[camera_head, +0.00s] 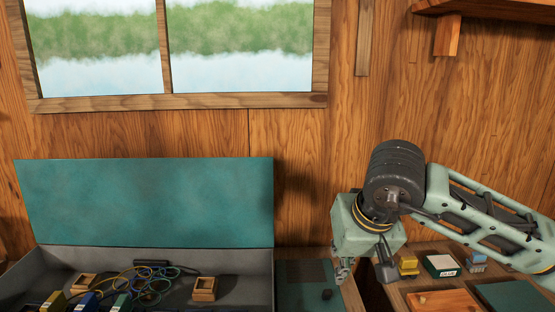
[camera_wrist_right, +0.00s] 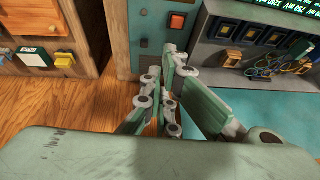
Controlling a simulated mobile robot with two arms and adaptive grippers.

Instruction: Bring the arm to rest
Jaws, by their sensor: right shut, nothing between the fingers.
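My right arm reaches in from the right in the head view, its forearm roughly level and its wrist bent down. My left gripper is in neither view.
A yellow block (camera_head: 408,265) and white-green box (camera_head: 441,265) sit right. A wooden wall (camera_head: 290,145) stands behind.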

